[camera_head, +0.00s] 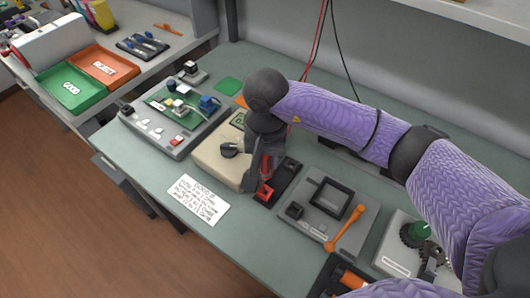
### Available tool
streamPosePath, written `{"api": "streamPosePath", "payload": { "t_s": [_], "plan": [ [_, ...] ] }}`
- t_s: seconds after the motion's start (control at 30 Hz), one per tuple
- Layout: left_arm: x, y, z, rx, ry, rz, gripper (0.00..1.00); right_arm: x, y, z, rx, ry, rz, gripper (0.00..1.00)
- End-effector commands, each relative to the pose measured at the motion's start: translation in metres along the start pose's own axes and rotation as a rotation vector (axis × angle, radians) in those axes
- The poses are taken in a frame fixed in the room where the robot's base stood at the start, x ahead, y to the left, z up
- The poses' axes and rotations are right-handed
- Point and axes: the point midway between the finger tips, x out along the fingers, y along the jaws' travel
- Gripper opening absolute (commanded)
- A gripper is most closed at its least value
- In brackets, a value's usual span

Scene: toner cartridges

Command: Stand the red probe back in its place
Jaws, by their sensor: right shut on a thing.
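My right gripper (258,178) is above the bench at mid-frame, beside the beige meter (212,155) with its dark knob. It is shut on the red probe (265,165), which shows only as a thin, roughly upright red strip between the dark fingers. Below it is a dark holder (288,176) with a red square socket (265,193) at its near end. The probe's tip is hidden, so I cannot tell whether it is in the socket or above it. My left gripper is not in view.
A green circuit board fixture (178,112) stands left of the meter. A grey fixture with an orange lever (345,232) stands right of the holder. Red and black cables (318,45) hang behind my arm. A written card (198,200) lies at the front edge.

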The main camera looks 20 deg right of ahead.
Motion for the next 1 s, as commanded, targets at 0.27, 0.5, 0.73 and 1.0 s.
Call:
{"api": "streamPosePath", "payload": {
  "t_s": [0.27, 0.5, 0.73, 1.0],
  "plan": [
    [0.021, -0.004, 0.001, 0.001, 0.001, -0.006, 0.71, 0.035, 0.0, 0.0, 0.0, -0.002, 0.0, 0.0],
    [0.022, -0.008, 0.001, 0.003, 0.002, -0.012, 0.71, 0.037, 0.0, 0.0, -0.001, 0.0, -0.001, 0.0],
    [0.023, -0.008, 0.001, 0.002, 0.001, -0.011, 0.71, 0.037, 0.0, 0.0, -0.001, 0.001, 0.0, 0.0],
    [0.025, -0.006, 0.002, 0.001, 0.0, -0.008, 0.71, 0.037, 0.0, 0.0, 0.0, 0.0, 0.0, 0.0]
  ]
}}
